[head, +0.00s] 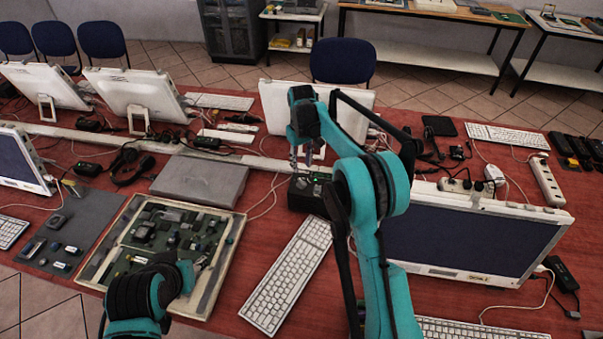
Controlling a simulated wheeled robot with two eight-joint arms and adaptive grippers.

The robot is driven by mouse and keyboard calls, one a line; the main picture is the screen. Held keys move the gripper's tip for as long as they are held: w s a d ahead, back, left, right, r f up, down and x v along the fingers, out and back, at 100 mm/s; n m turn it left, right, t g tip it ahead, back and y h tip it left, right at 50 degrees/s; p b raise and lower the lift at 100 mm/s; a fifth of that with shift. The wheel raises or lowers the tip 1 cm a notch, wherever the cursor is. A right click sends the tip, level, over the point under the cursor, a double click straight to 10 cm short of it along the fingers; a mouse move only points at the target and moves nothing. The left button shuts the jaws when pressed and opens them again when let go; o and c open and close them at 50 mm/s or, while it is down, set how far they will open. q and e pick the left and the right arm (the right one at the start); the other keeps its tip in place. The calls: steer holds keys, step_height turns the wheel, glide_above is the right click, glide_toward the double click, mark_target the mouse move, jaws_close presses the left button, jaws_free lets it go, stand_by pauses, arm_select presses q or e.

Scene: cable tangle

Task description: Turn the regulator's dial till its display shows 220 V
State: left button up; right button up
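The regulator (304,198) is a small black box on the red table, in the middle of the head view. A green glow shows on its top near the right arm; I cannot read its display. Its dial is hidden or too small to make out. My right gripper (307,163) points down just above the regulator. Its fingers are small and partly dark, so I cannot tell if they are open or touch the dial.
A white keyboard (287,275) lies in front of the regulator. A grey closed laptop (200,182) and a framed tray of electronic parts (88,268) are to the left. A monitor (470,240) stands close on the right. Cables cross the table around the regulator.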

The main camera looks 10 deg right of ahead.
steer(key=shift+r, duration=1.95)
steer(key=s+d+r+m+t+b, duration=0.1)
steer(key=s+r+t, duration=0.1)
steer(key=s+r, duration=0.5)
steer(key=s+d+r+m+t, duration=0.1)
steer(key=s+r+t, duration=0.15)
steer(key=s, duration=0.85)
steer(key=s+f+t, duration=0.1)
steer(key=s+f, duration=0.1)
steer(key=s, duration=0.3)
steer(key=s+d+f+m, duration=0.1)
steer(key=s+f, duration=0.1)
steer(key=s, duration=0.4)
steer(key=s+f+t+b, duration=0.1)
steer(key=s+f, duration=0.1)
steer(key=s, duration=0.4)
steer(key=shift+d+f+t, duration=0.25)
steer(key=shift+f+t, duration=0.05)
steer(key=shift+t, duration=0.05)
